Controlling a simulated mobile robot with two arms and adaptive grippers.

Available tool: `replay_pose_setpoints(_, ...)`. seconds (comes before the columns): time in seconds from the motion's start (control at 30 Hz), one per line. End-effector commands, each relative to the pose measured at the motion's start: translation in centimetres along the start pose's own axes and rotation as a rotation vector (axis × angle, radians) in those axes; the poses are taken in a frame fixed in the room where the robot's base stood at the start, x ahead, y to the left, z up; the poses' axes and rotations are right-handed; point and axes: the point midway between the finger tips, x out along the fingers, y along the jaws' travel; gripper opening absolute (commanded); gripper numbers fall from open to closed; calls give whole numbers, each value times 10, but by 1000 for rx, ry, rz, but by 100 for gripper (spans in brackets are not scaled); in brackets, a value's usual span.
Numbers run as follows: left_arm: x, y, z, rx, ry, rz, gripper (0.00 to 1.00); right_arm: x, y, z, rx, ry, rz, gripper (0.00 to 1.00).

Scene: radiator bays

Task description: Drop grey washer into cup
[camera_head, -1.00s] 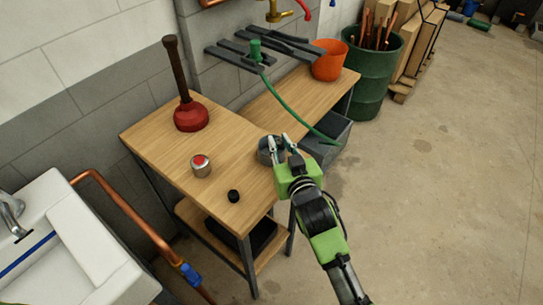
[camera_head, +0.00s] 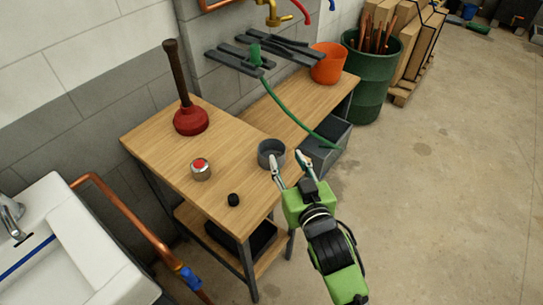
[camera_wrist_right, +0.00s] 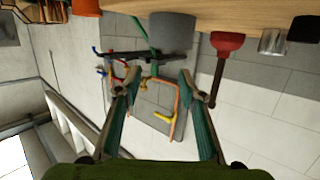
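The grey cup (camera_head: 271,153) stands upright on the right part of the near wooden workbench, close to its edge. It also shows in the right wrist view (camera_wrist_right: 172,32), where the picture is upside down. My right gripper (camera_head: 288,157) is open, just in front and to the right of the cup, with one fingertip overlapping the cup in the picture. In the right wrist view the fingers (camera_wrist_right: 152,86) are spread apart with nothing between them. I cannot make out a grey washer; the inside of the cup is too small to tell. My left gripper is not in view.
On the near bench (camera_head: 160,140) stand a red plunger (camera_head: 190,119), a metal can with red top (camera_head: 201,169) and a small black cylinder (camera_head: 234,199). A green hose (camera_head: 290,113) hangs behind the cup. A grey crate (camera_head: 329,147) is beside the bench. Floor at right is clear.

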Motion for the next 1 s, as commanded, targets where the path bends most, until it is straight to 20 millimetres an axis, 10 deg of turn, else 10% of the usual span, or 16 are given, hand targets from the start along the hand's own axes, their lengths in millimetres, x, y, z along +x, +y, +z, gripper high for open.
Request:
replay_pose_setpoints(0.3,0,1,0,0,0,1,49,-47,0,1,0,-1,-1,37)
replay_pose_setpoints(0.83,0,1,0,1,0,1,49,-51,1,1,0,-5,2,37)
replay_pose_setpoints(1.0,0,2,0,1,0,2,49,-66,26,39,10,-155,50,37)
